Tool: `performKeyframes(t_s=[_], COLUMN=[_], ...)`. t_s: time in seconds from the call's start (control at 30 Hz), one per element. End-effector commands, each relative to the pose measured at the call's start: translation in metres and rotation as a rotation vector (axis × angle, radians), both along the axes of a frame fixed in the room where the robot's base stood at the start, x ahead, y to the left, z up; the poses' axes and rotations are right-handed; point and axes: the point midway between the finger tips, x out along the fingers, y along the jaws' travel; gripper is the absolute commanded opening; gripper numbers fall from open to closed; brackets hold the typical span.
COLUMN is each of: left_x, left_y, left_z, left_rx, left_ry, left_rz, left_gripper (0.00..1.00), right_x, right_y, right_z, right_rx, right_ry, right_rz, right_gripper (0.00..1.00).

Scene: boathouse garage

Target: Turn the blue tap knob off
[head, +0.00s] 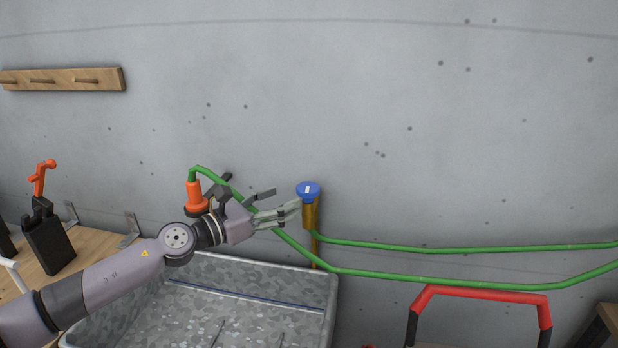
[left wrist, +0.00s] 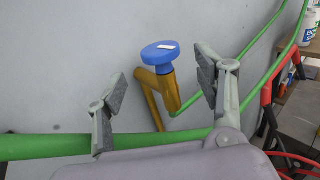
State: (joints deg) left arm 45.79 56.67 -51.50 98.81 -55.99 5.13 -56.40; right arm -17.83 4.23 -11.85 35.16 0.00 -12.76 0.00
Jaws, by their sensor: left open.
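The blue tap knob (head: 308,190) sits on top of a brass tap (head: 311,214) on a pipe against the concrete wall. A white mark shows on the knob's top. My left gripper (head: 284,203) is open, just left of the knob in the head view. In the left wrist view the blue knob (left wrist: 160,56) lies ahead, between and beyond the two spread fingers, with the brass tap (left wrist: 165,90) below it. The fingers look apart from the knob. My right gripper is in neither view.
A green hose (head: 430,283) runs along the wall from the tap, and part passes behind my left gripper. A grey metal trough (head: 330,290) stands below. An orange nozzle (head: 194,194) hangs behind the arm. A red-and-black frame handle (head: 480,293) stands at right.

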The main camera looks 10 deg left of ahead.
Motion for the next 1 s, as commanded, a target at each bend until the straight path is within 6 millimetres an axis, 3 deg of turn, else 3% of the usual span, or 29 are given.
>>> performKeyframes(t_s=[0.17,0.4,0.87,1.0], left_x=[0.031,0.059,0.068,0.068], left_y=[-0.025,-0.046,-0.053,-0.053], left_z=[0.003,0.001,-0.001,-0.001], left_rx=[-0.004,-0.002,-0.002,-0.002], left_ry=[-0.001,0.000,0.000,0.000], left_rz=[-0.001,0.000,0.000,0.000], left_gripper=[0.63,0.63,0.63,0.54], right_x=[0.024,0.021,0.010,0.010], right_y=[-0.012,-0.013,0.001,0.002], right_z=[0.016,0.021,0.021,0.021], right_rx=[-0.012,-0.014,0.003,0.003], right_ry=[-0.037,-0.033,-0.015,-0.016], right_rz=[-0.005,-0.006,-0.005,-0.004], right_gripper=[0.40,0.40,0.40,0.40])
